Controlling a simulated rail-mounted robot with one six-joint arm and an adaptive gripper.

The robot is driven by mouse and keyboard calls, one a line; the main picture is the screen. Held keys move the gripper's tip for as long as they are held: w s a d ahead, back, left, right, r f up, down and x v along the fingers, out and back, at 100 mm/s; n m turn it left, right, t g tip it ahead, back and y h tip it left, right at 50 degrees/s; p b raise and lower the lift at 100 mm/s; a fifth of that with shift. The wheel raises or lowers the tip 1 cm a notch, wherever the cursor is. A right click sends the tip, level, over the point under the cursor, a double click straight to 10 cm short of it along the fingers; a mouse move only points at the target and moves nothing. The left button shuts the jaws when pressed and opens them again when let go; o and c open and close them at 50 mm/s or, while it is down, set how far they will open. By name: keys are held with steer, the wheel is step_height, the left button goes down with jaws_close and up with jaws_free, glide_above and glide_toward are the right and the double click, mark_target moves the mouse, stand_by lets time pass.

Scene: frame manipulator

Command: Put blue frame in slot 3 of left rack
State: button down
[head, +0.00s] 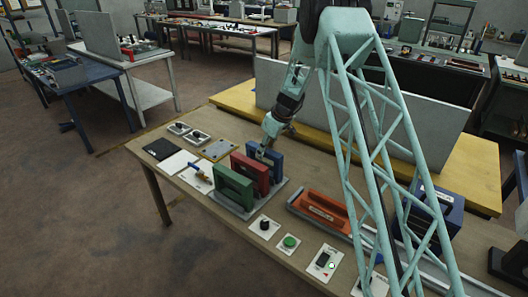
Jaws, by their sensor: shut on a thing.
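The blue frame (276,162) is upright at the back of the row in the left rack (252,209). My gripper (264,152) is shut on its upper edge, coming down from above; the fingertips are small and partly hidden. The red frame (244,165) stands just in front of the blue one, and the green frame (231,187) stands at the front of the row. The blue frame's lower part is hidden behind the red frame, so I cannot tell whether it is seated in its slot or slightly raised.
An orange frame (322,209) is at the right, beside a dark blue box-like object (440,212) partly behind my arm. A green button (290,242), a black knob (264,225) and a switch plate (324,262) line the front edge. A grey panel (300,98) stands behind.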

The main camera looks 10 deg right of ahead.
steer(key=c, duration=2.3)
jaws_free()
steer(key=shift+o, duration=0.2)
steer(key=shift+r, duration=0.15)
steer(key=v, duration=1.1)
steer(key=shift+d+r, duration=0.15)
steer(key=shift+s+r, duration=0.15)
steer(key=shift+r, duration=0.05)
